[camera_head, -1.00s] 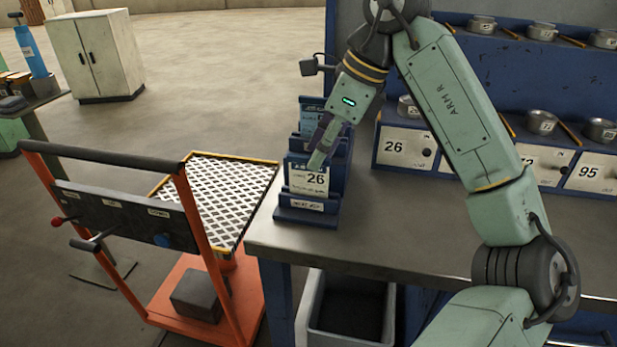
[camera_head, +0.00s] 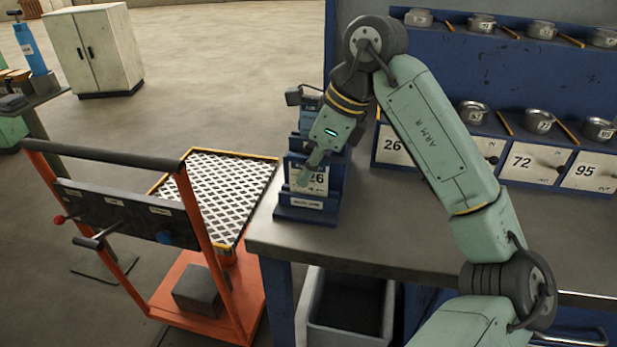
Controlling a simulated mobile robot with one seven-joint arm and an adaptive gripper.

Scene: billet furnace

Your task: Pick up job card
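Whether the fingers touch or close on the card cannot be told. Other blue cards or slots stand behind it, partly hidden by my gripper.
The grey workbench (camera_head: 430,230) carries a blue shelf with numbered drawers, such as 72 (camera_head: 536,163), and several small metal pots. An orange trolley (camera_head: 190,318) with a mesh top stands left of the bench. A grey bin (camera_head: 350,338) sits underneath.

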